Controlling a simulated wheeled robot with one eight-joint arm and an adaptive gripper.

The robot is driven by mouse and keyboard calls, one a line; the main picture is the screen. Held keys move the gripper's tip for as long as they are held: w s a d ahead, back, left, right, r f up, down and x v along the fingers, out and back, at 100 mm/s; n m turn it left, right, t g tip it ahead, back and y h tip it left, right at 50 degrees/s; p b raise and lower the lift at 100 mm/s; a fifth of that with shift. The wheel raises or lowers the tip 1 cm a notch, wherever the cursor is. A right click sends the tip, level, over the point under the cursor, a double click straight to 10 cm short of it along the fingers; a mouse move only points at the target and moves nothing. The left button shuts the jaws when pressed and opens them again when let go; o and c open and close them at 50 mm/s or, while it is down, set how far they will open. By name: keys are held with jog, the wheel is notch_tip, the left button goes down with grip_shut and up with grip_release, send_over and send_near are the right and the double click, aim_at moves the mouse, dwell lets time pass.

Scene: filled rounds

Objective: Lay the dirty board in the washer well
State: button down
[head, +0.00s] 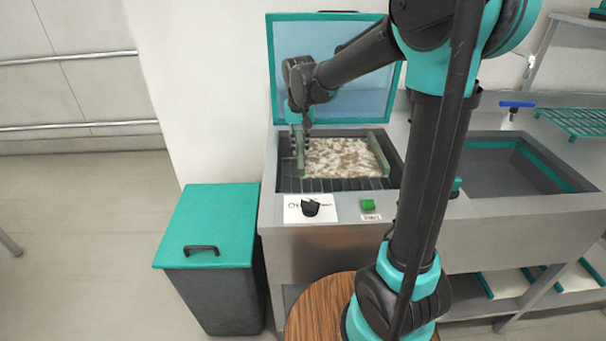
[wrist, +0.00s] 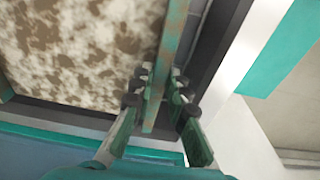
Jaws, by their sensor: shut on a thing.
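The dirty board (head: 342,158) is cream with brown stains and has green rims at its left and right sides. It lies over the dark rack of the washer well (head: 330,186), within the well's edges; whether it rests on the rack I cannot tell. My gripper (head: 301,143) is at the board's left side. In the wrist view my gripper (wrist: 158,95) is shut on the board's green rim, one finger on each side. The stained face of the board (wrist: 85,45) fills the upper left there. The washer's lid (head: 325,65) stands open behind the well.
A black knob (head: 311,208) and a green button (head: 368,204) are on the washer's front. A sink (head: 505,170) lies to the right, with a green rack (head: 575,122) above it. A grey bin with a green lid (head: 210,222) stands at the left. A round wooden top (head: 312,308) is in front.

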notch_tip(320, 180, down, 11)
jog(key=c, duration=1.5)
grip_release()
jog(key=shift+r, duration=0.15)
jog(key=r, duration=0.4)
jog(key=s+r, duration=0.1)
jog(key=r, duration=0.6)
jog(key=shift+s+r, duration=0.25)
jog(key=shift+r, duration=0.15)
